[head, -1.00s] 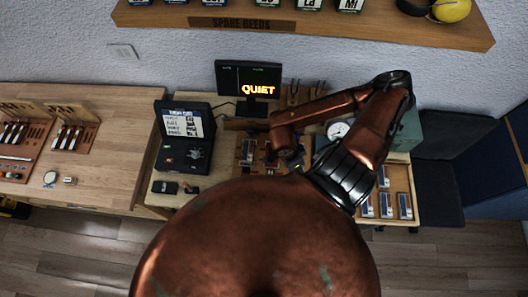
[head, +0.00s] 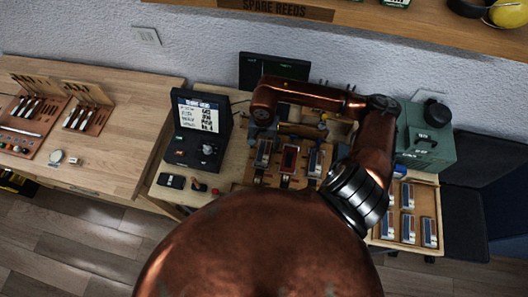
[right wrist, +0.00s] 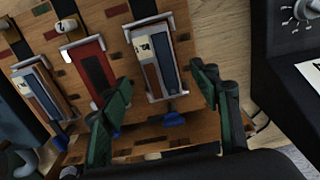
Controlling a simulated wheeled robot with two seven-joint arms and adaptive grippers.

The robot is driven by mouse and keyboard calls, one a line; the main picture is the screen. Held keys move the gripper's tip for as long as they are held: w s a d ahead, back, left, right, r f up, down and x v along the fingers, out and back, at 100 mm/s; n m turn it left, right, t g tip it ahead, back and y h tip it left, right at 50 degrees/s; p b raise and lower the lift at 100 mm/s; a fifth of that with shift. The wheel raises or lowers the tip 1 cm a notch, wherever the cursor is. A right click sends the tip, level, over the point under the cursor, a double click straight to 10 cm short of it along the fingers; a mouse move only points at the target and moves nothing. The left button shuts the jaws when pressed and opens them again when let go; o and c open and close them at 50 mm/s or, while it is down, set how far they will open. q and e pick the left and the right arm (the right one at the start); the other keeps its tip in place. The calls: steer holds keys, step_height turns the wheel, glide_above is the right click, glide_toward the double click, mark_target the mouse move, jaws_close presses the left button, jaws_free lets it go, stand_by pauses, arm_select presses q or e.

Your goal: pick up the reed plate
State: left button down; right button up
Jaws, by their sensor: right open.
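A wooden board (head: 276,180) carries a row of metal-framed holders. The left holder in the head view has a grey reed plate (head: 263,153), seen in the right wrist view as a blue-grey and brown plate with a pale label (right wrist: 153,58). The middle holder is red (head: 289,160) and looks empty. The right holder has another similar plate (head: 314,160). My right gripper (right wrist: 158,105) is open, its green fingers at either side of the near end of the labelled plate, with nothing gripped. In the head view my arm hides its fingers. My left gripper is out of view.
A black case with a lit screen (head: 198,115) stands left of the board. A tray (head: 387,240) of several similar plates lies to the right, by a green box (head: 425,140). A dark monitor (head: 272,66) stands behind. The left worktop (head: 110,150) has clear room.

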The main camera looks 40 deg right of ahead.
mark_target(264, 151)
steer(key=shift+f+p, duration=0.4)
steer(key=shift+f, duration=1.75)
steer(key=shift+a, duration=0.1)
steer(key=shift+c, duration=0.4)
steer(key=c, duration=1.3)
